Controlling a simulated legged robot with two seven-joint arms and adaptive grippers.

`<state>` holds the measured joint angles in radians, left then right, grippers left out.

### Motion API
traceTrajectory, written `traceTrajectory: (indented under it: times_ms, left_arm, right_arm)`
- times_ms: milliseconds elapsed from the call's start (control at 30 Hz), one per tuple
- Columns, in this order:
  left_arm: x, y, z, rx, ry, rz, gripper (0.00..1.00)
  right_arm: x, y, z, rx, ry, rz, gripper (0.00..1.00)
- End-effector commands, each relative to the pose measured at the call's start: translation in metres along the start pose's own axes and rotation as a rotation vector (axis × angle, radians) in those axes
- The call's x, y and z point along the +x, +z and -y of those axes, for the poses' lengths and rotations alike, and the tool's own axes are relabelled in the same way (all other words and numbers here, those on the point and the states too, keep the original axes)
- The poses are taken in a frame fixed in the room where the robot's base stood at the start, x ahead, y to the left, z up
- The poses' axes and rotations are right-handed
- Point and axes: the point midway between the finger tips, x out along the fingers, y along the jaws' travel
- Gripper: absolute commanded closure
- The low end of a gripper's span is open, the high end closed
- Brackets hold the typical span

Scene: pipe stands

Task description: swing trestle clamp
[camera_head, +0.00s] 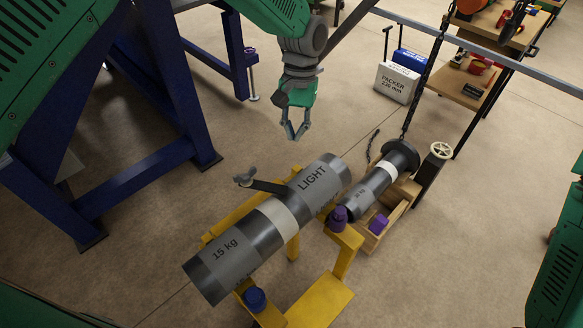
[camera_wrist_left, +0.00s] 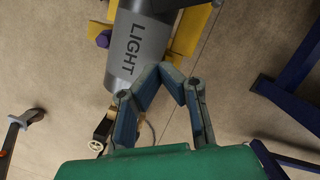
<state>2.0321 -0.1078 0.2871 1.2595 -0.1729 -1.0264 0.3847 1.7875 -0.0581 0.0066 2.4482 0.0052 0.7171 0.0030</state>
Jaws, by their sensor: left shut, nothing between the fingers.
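A grey pipe marked "15 kg" and "LIGHT" (camera_head: 238,249) lies across the yellow trestle (camera_head: 322,300) in the head view. The trestle's clamp arm (camera_head: 266,186), dark with a grey winged knob, sticks out left from the pipe's far side. How it meets the trestle is hidden behind the pipe. My left gripper (camera_head: 296,135) is shut and empty, beyond the pipe's LIGHT end and apart from the clamp. My right gripper is not in view.
A second dark pipe (camera_head: 366,194) hangs on a chain over a wooden crate (camera_head: 399,213) at the right. Purple (camera_head: 338,219) and blue (camera_head: 255,299) knobs sit on the trestle. A blue frame (camera_head: 180,80) stands left. Floor between frame and trestle is clear.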

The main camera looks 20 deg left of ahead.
Motion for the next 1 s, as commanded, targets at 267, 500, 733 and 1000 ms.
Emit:
traceTrajectory:
  times_ms: [267,500,733,1000]
  left_arm:
    - [0.013,-0.019,0.003,-0.009,0.007,0.0,1.0]
    - [0.053,-0.018,0.003,-0.009,0.007,0.003,1.0]
    - [0.103,-0.018,0.003,-0.009,0.007,0.002,1.0]
    - [0.111,0.012,0.003,-0.009,0.007,-0.001,1.0]
  right_arm:
    - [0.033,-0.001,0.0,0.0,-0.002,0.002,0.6]
    - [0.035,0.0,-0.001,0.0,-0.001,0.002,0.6]
    - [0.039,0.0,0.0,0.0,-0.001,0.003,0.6]
    - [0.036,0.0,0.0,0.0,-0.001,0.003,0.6]
